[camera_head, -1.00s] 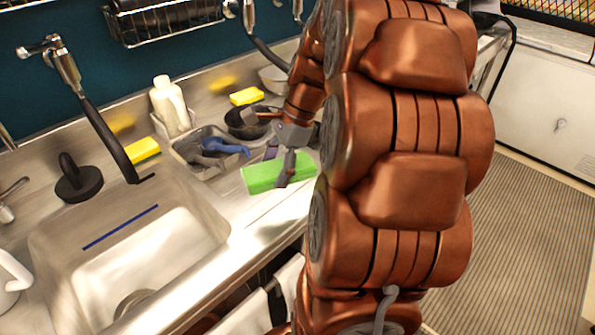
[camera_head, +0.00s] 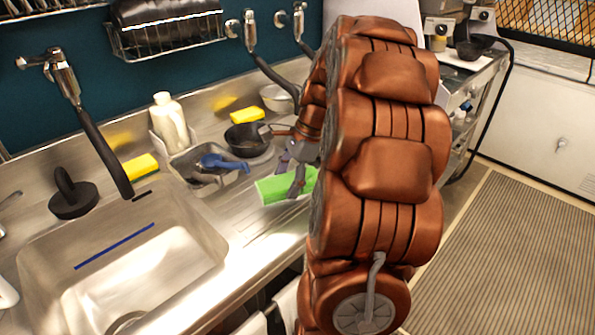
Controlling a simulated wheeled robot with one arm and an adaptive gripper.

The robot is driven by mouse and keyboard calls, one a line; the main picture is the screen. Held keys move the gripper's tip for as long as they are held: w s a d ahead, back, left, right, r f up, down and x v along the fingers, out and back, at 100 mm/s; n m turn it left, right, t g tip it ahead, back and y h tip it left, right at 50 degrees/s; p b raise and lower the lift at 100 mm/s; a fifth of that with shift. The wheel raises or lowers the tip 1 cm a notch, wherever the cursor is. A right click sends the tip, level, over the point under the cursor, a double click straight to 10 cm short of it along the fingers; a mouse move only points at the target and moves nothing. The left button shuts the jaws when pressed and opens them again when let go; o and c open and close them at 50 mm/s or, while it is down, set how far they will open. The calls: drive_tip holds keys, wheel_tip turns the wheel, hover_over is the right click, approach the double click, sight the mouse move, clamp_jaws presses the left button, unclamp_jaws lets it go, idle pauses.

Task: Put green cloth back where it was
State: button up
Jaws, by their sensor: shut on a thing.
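The green cloth (camera_head: 272,188) is a bright green block-like piece with a pale underside, at the right part of the steel counter. My gripper (camera_head: 296,180) is shut on it, with its grey fingers across the cloth's right part. I cannot tell whether the cloth touches the counter or is held just above it. My copper-coloured arm hides part of the counter to the right.
A sink (camera_head: 120,265) lies at the left. A steel tray with a blue-handled tool (camera_head: 225,162), a white bottle (camera_head: 170,122), a black pan (camera_head: 248,138), a bowl (camera_head: 275,98) and yellow sponges (camera_head: 247,115) stand behind. The ribbed counter before the cloth is clear.

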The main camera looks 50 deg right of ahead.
drive_tip(key=w+d, duration=0.1)
drive_tip(key=d, duration=0.1)
drive_tip(key=w+d+p, duration=0.1)
drive_tip(key=d, duration=0.2)
drive_tip(key=w+d, duration=0.1)
drive_tip(key=d, duration=0.1)
drive_tip(key=shift+w+d+f, duration=0.15)
drive_tip(key=shift+w+f, duration=0.2)
drive_tip(key=shift+w, duration=0.05)
drive_tip(key=shift+d, duration=0.1)
drive_tip(key=shift+w+d+p, duration=0.1)
drive_tip(key=shift+p, duration=0.2)
wheel_tip(320, 180, down, 3)
drive_tip(key=shift+r+p, duration=0.15)
drive_tip(key=shift+p, duration=0.25)
drive_tip(key=shift+f, duration=0.45)
drive_tip(key=shift+f, duration=0.15)
drive_tip(key=o, duration=1.1)
